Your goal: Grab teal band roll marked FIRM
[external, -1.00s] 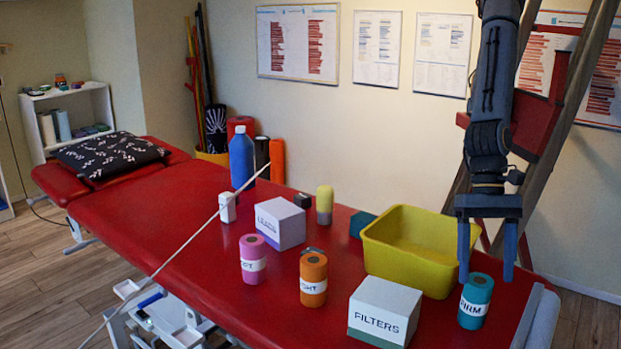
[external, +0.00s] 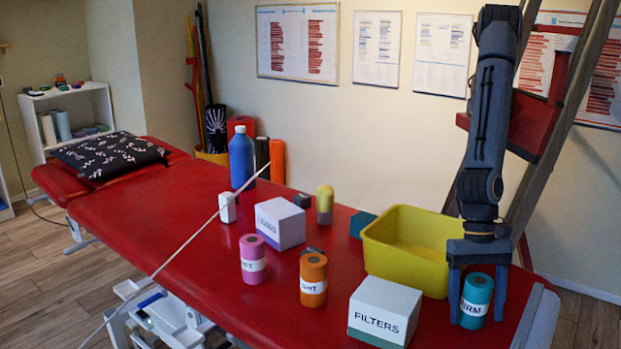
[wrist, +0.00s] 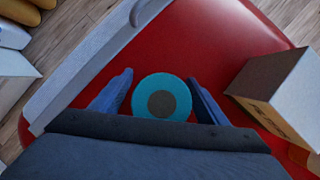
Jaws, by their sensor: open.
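The teal band roll (external: 475,301) stands upright near the right end of the red table, with a white label partly reading "IRM". In the wrist view the roll (wrist: 162,97) shows from above as a teal ring with a grey core. My gripper (external: 477,312) is open and lowered around the roll, one finger on each side. In the wrist view my gripper's fingers (wrist: 162,92) flank the roll, with a small gap on the left and a narrower one on the right. I cannot tell whether either finger touches it.
A FILTERS box (external: 384,311) stands just left of my gripper. A yellow bin (external: 385,262) sits behind it. An orange roll (external: 313,280), a pink roll (external: 253,260) and another white box (external: 280,222) stand farther left. The red table (external: 150,225) is clear toward its left part.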

